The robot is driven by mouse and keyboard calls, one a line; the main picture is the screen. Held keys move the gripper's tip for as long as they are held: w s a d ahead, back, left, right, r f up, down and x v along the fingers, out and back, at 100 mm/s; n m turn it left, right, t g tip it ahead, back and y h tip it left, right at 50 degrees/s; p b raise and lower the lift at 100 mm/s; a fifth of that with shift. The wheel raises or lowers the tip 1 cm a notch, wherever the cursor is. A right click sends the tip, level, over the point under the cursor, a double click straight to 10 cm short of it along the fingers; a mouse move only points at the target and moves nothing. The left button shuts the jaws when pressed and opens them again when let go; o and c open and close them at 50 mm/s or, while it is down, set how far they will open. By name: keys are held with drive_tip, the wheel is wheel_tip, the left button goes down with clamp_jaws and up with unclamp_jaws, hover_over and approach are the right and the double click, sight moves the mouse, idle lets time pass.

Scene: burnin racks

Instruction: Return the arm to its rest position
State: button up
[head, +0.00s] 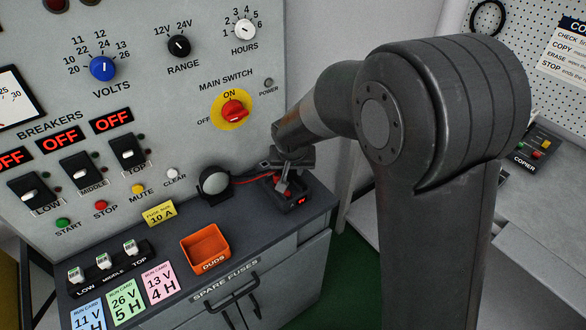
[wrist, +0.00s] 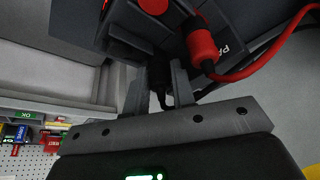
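In the head view my gripper (head: 287,180) points down over the small black tester box (head: 300,205) with a lit red display, at the right end of the bench top. In the wrist view the two fingers of my gripper (wrist: 160,93) stand apart. A dark part (wrist: 159,75) shows in the gap between them; whether the fingers touch it is too dark to see. A red plug with a red cable (wrist: 203,48) is close beside the right finger. My arm reaches in from the right and is bent down to the bench.
The upright panel (head: 205,120) with knobs, breakers and a main switch stands right behind my gripper. An orange duds bin (head: 206,248), a round black-rimmed item (head: 214,182) and the fuse holder row (head: 105,262) are to the left. Green floor (head: 345,270) shows right of the cabinet.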

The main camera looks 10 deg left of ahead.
drive_tip(key=shift+a+r, duration=0.15)
drive_tip(key=shift+a, duration=0.05)
drive_tip(key=o, duration=0.3)
drive_tip(key=shift+w+r, duration=0.15)
drive_tip(key=shift+r, duration=1.45)
drive_tip(key=shift+o, duration=0.2)
drive_tip(key=shift+d+r, duration=0.2)
drive_tip(key=shift+r, duration=0.85)
drive_tip(key=shift+d+r, duration=0.1)
drive_tip(key=shift+d, duration=0.05)
drive_tip(key=s+d+r+m, duration=0.1)
drive_tip(key=s+d+r, duration=0.5)
drive_tip(key=s+d, duration=0.4)
drive_tip(key=s+d+r+m, duration=0.1)
drive_tip(key=s+d+r, duration=0.55)
drive_tip(key=d, duration=0.45)
drive_tip(key=s+d+t, duration=0.1)
drive_tip(key=s+d, duration=0.3)
drive_tip(key=s, duration=0.5)
drive_tip(key=shift+s+f+h, duration=0.15)
drive_tip(key=shift+f+h, duration=0.05)
drive_tip(key=shift+h, duration=0.1)
